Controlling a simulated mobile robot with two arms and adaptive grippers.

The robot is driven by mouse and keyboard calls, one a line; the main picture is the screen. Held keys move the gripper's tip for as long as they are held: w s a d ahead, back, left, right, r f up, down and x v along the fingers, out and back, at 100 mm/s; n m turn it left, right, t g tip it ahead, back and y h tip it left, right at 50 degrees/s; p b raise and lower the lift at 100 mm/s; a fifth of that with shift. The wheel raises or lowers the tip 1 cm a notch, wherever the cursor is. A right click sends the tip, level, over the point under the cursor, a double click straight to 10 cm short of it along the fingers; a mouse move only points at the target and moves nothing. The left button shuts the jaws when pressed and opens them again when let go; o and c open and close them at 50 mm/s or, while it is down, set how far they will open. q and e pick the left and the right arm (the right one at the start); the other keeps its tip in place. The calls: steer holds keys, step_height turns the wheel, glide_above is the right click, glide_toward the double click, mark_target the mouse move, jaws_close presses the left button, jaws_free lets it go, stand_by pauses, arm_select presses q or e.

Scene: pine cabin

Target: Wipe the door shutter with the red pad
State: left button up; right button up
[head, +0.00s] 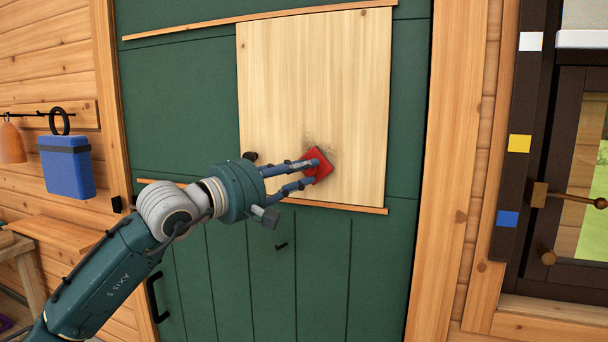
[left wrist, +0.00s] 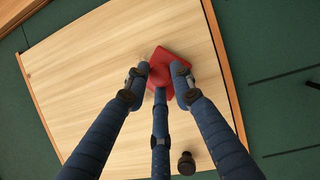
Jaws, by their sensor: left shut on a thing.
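The door shutter (head: 280,80) is a pale wooden panel on the dark green door. It is closed, with a dark smudge (head: 322,140) low on its right half. My left gripper (head: 308,172) is shut on the red pad (head: 320,166) and holds it at the shutter's surface, just below the smudge. In the left wrist view the fingers close around the red pad (left wrist: 178,58) against the pale shutter (left wrist: 100,80). Part of the pad is hidden by the fingers. I cannot tell whether it presses on the wood. My right gripper is not in view.
A small dark knob (head: 250,156) is at the shutter's left edge. Wooden rails run above and below it (head: 335,206). A black door handle (head: 158,297) is lower left. A blue box (head: 67,170) hangs on the left wall. A dark-framed window (head: 560,180) is at the right.

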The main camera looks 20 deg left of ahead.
arm_select(q)
steer(key=shift+a+r+p, duration=0.25)
steer(key=shift+r+p, duration=0.45)
steer(key=shift+r, duration=0.4)
steer(key=shift+a+r+p, duration=0.2)
steer(key=shift+r+p, duration=0.5)
steer(key=shift+r, duration=0.4)
step_height(320, 180, up, 4)
steer(key=shift+d+f+p, duration=0.1)
steer(key=shift+f+p, duration=0.1)
steer(key=shift+p, duration=1)
steer(key=s+b, duration=0.3)
steer(key=s, duration=0.3)
steer(key=shift+a+b, duration=0.2)
steer(key=shift+b, duration=0.1)
